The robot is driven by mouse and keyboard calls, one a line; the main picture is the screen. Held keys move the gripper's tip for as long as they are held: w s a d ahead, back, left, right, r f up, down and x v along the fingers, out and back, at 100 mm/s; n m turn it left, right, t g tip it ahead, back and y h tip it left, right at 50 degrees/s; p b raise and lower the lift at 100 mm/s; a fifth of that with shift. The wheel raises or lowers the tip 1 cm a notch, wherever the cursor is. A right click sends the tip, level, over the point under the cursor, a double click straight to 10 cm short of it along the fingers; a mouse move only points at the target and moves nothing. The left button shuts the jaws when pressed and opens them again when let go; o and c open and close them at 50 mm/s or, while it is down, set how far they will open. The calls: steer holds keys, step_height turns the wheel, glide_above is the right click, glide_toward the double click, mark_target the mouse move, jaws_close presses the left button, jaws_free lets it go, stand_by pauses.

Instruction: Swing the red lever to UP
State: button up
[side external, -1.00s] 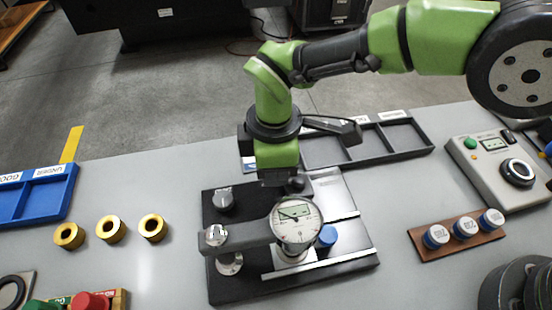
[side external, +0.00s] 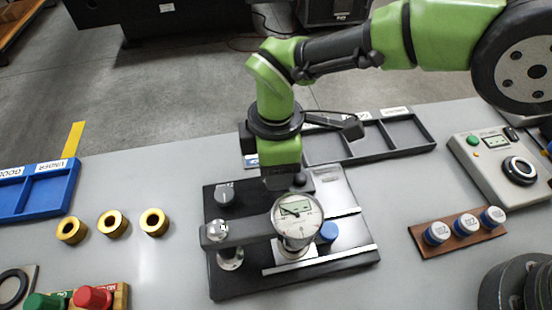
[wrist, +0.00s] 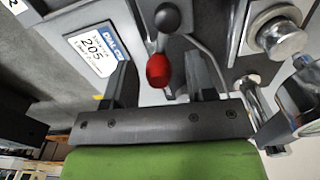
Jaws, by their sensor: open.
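The red lever's knob (wrist: 158,71) shows in the wrist view, with a dark ball (wrist: 167,18) at the other end of its short stem. My gripper (wrist: 158,62) is open, one finger on each side of the red knob, with gaps visible, so it is around the knob without a clear grip. In the side view my gripper (side external: 281,182) points down at the back of the black gauge stand (side external: 240,285). The red knob is hidden there behind the gripper. The dial gauge (side external: 297,215) stands just in front of the gripper.
A black divided tray (side external: 365,152) lies behind. Several brass rings (side external: 112,224) lie left, and a brown rack (side external: 465,238) of blue-and-white parts lies right.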

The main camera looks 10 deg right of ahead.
step_height(320, 180, up, 10)
steer(key=shift+f, duration=0.1)
stand_by(0.4)
steer(key=s+d+r+m+t+y, duration=0.1)
steer(key=d+r+m+t+y, duration=0.15)
steer(key=d+r+m, duration=1.1)
steer(key=s+d+r+m+t, duration=0.3)
steer(key=s+d+m, duration=0.5)
steer(key=s+d, duration=0.7)
steer(key=shift+d+t, duration=0.2)
steer(key=shift+t, duration=0.65)
steer(key=shift+o, duration=0.4)
steer(key=shift+w+h, duration=0.1)
steer(key=shift+h, duration=0.15)
